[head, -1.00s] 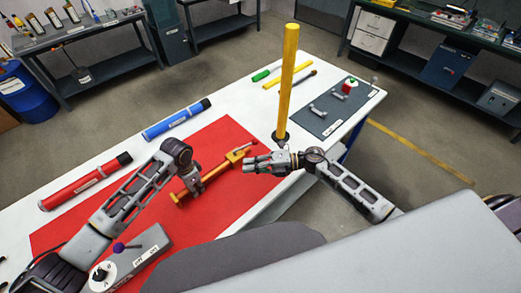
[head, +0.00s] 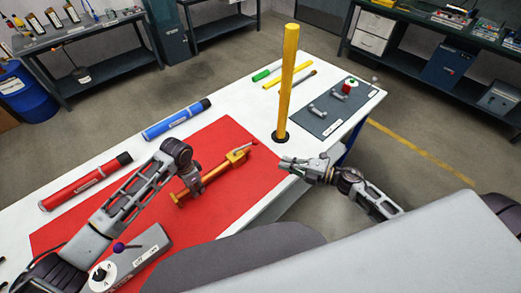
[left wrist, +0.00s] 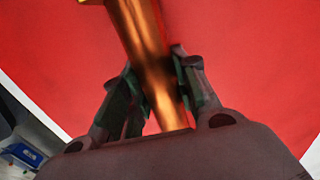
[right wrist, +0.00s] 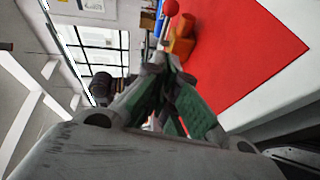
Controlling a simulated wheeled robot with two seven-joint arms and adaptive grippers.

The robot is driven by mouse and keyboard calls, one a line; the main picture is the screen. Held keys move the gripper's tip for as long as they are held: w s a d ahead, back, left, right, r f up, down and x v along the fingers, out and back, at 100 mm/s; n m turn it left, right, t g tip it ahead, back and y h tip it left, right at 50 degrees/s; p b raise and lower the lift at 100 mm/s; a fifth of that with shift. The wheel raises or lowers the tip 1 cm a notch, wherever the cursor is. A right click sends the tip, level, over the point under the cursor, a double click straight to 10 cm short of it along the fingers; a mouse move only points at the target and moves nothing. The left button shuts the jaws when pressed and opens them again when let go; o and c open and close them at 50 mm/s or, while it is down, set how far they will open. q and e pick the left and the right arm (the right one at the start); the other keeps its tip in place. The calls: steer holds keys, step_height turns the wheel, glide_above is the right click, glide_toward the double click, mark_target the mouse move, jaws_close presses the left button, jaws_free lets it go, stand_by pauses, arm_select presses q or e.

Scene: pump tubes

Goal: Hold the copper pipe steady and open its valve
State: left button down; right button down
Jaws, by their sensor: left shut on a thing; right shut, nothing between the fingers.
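The copper pipe (head: 216,177) lies over the red mat on the white table. Its valve, at the far right end, has a lever with a small red ball tip (head: 254,142). In the head view the lever points up and right, roughly along the pipe. My left gripper (head: 192,184) is shut on the pipe near its lower left part; the left wrist view shows the pipe (left wrist: 145,45) between its fingers. My right gripper (head: 284,163) is shut and empty, right of the valve and apart from it. The right wrist view shows the red ball (right wrist: 171,7) beyond the fingertips.
A yellow post (head: 287,85) stands upright behind my right gripper. Red (head: 85,182) and blue (head: 176,120) tubes lie along the far edge. A grey control box (head: 135,260) sits near my left arm. The red mat (head: 235,200) is clear right of the pipe.

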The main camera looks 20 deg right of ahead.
steer(key=shift+d, duration=0.3)
steer(key=shift+w+a, duration=0.1)
steer(key=shift+a, duration=0.05)
glide_toward(246, 146)
steer(key=shift+s+a, duration=0.75)
steer(key=shift+a, duration=0.3)
steer(key=shift+w+a, duration=0.15)
steer(key=shift+w, duration=0.2)
steer(key=shift+w+f, duration=0.2)
steer(key=shift+w, duration=0.7)
steer(key=shift+w+f, duration=0.25)
steer(key=shift+w, duration=0.6)
steer(key=shift+w, duration=0.1)
